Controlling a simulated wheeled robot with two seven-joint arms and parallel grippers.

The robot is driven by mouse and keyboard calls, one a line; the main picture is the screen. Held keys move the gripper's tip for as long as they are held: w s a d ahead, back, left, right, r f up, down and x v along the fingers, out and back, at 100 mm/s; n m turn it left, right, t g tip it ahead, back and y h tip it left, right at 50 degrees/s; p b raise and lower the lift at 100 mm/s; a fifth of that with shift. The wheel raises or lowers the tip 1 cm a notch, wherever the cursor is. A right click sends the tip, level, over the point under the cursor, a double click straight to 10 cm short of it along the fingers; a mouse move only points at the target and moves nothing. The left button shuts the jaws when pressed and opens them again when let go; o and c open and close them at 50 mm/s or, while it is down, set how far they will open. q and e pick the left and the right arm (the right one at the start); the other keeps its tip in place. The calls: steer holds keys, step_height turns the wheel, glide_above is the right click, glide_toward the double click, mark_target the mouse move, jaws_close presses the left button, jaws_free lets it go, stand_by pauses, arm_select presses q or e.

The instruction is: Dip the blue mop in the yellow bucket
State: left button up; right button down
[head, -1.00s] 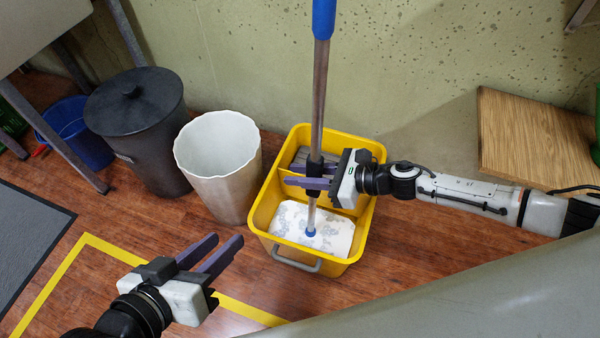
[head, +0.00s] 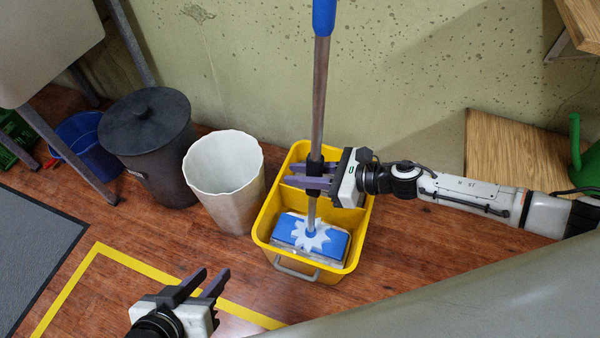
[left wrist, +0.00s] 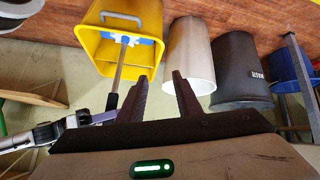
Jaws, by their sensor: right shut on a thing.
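The blue mop (head: 318,100) stands nearly upright, its metal pole and blue grip rising out of the top of the head view. Its blue head with a white star-shaped centre (head: 338,243) shows within the rim of the yellow bucket (head: 262,225). My right gripper (head: 312,176) is shut on the mop's pole at the dark collar, over the bucket. My left gripper (head: 208,284) is open and empty, low and left of the bucket. In the left wrist view, the bucket (left wrist: 98,52) and mop pole (left wrist: 117,75) show beyond the left fingers (left wrist: 158,88).
A white bin (head: 222,185) stands left of the bucket, with a black lidded bin (head: 150,150) beside it. A blue bucket (head: 85,140) is farther left. A wooden surface (head: 515,155) with a green watering can (head: 580,150) lies right. Floor in front is open.

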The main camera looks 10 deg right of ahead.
arm_select(q)
steer(key=s+a+r+t+y+p, duration=0.1)
steer(key=a+r+p, duration=0.2)
steer(key=r+p, duration=0.6)
steer(key=p, duration=0.6)
steer(key=shift+s+a, duration=0.25)
steer(key=shift+s, duration=0.05)
steer(key=shift+f, duration=0.1)
steer(key=shift+w, duration=0.1)
